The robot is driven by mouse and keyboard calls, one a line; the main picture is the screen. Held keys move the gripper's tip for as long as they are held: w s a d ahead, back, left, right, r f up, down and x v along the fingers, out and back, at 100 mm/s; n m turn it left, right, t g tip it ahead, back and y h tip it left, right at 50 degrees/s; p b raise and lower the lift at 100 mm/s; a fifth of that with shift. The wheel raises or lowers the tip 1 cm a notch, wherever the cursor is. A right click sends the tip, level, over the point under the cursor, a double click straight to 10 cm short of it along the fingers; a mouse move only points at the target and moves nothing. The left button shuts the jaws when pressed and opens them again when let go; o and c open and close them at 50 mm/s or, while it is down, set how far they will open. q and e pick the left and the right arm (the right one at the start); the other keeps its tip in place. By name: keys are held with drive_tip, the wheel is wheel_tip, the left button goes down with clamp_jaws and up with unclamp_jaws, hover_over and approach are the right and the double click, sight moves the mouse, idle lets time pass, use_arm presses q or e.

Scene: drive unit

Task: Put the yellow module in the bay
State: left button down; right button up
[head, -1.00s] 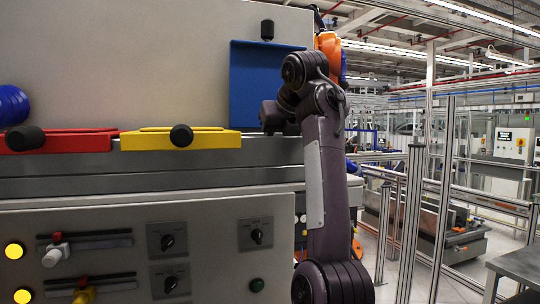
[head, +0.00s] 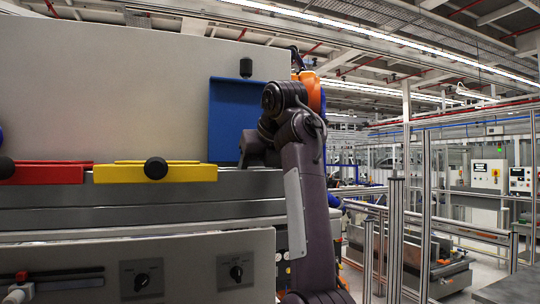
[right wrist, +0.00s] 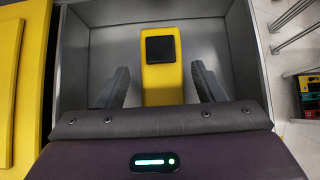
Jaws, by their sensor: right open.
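The yellow module (right wrist: 161,75), a narrow yellow block with a square black pad on top, stands inside a grey-walled bay (right wrist: 85,50) in the right wrist view. My right gripper (right wrist: 160,72) is open over the bay, one finger on each side of the module with a gap on both sides. I cannot tell how deep the module sits. In the head view my right arm reaches in front of an upright blue panel (head: 225,115); the fingers, bay and module are hidden there. My left gripper is out of view.
A yellow cover (head: 190,173) with a black knob lies left of the blue panel; its flat top (right wrist: 8,80) borders the bay. A red cover (head: 55,173) is further left. A tall grey wall (head: 110,90) stands behind. Metal posts (head: 395,240) stand right.

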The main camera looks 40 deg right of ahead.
drive_tip(key=s+b, duration=0.1)
drive_tip(key=b, duration=0.2)
drive_tip(key=shift+s+a+r, duration=0.15)
drive_tip(key=shift+s, duration=0.05)
drive_tip(key=b+v, duration=0.1)
drive_tip(key=v, duration=0.1)
drive_tip(key=shift+s+a+r, duration=0.1)
drive_tip(key=shift+s+r, duration=0.05)
drive_tip(key=shift+r, duration=0.25)
use_arm(q)
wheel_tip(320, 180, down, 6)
drive_tip(key=b, duration=0.1)
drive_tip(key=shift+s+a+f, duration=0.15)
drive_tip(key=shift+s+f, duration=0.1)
use_arm(e)
drive_tip(key=v, duration=0.7)
